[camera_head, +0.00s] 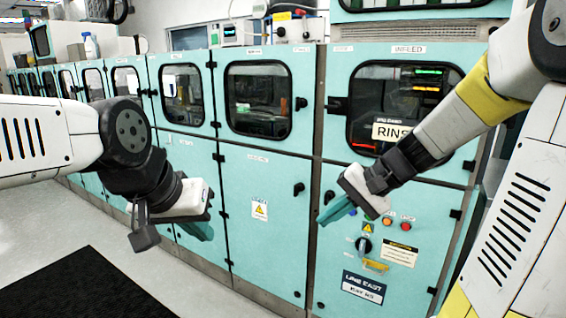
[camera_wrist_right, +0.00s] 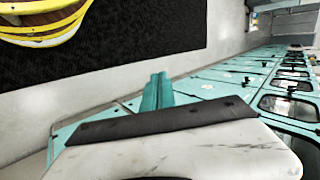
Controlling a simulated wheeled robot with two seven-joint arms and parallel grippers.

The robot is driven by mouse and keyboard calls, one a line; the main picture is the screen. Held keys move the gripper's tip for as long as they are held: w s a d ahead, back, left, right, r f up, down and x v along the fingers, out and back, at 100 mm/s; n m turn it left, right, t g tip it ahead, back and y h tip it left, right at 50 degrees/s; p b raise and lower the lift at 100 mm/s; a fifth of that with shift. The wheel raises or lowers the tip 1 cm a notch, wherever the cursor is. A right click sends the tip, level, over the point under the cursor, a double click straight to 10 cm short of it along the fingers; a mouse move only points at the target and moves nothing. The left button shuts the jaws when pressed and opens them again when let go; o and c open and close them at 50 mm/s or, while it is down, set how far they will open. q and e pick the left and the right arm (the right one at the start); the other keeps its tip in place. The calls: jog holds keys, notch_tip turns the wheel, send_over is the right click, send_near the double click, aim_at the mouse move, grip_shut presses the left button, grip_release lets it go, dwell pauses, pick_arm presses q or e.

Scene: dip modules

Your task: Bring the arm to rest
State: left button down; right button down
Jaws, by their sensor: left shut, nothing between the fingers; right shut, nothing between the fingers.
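My left gripper (camera_head: 197,230) hangs in front of the teal cabinets at the left of the head view, its teal fingers together and empty. My right gripper (camera_head: 336,210) is in front of the cabinet with the RINSE sign (camera_head: 391,132), its teal fingers pointing down and left. In the right wrist view its fingers (camera_wrist_right: 157,92) are closed together with nothing between them. Both arms are bent and held clear of the floor. From the head view I cannot tell the exact gap between the right gripper and the cabinet front.
A row of teal cabinets (camera_head: 262,200) with windows and black handles runs across the back. The right cabinet has a knob (camera_head: 363,245) and coloured buttons (camera_head: 387,222). A black mat (camera_head: 85,285) lies on the grey floor (camera_head: 40,225), which is otherwise clear at left.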

jog(key=s+d+r+n+t+h, duration=0.1)
jog(key=s+d+r+n+h, duration=0.1)
jog(key=s, duration=0.4)
jog(key=s+d+r+n+t+h, duration=0.2)
jog(key=s+n+h, duration=0.1)
jog(key=s, duration=0.3)
jog(key=shift+r+h, duration=0.3)
